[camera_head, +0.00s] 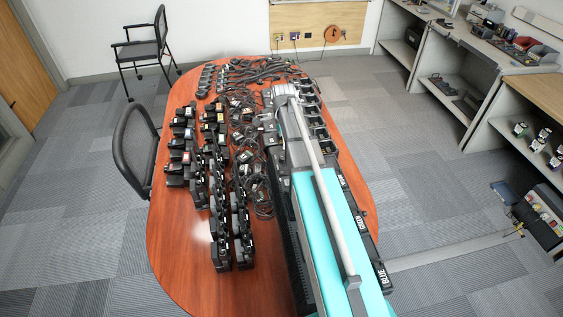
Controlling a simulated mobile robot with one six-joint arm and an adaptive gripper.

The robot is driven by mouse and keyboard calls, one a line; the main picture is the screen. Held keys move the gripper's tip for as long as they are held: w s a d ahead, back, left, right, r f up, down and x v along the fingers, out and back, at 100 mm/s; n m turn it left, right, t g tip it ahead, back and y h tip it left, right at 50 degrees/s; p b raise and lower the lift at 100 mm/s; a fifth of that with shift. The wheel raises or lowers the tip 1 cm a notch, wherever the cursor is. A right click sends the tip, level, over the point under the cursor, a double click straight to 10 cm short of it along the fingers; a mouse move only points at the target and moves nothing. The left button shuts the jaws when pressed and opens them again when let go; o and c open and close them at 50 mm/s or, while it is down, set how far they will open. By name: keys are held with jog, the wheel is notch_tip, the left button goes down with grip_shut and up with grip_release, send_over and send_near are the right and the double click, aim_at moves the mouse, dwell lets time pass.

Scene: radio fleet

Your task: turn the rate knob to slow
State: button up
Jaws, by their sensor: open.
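I cannot make out the rate knob, or a device that clearly carries it, in this head view. My own pale grey and turquoise parts stretch over the right half of the oval red-brown table (184,268) and hide much of what lies there. I cannot pick out my gripper or its fingers. Several black radios (181,152) stand in rows on the left half of the table.
Tangled black cables (258,190) lie along the table's middle. A dark chair (134,150) touches the left side, and another (143,48) stands at the back left. Grey shelving (478,92) fills the right. Carpet is open on the left.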

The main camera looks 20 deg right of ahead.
aim_at(283, 157)
jog(key=shift+f+b, duration=4.35)
jog(key=shift+f, duration=0.3)
jog(key=shift+c, duration=0.3)
jog(key=c, duration=1.1)
jog(key=shift+a, duration=0.1)
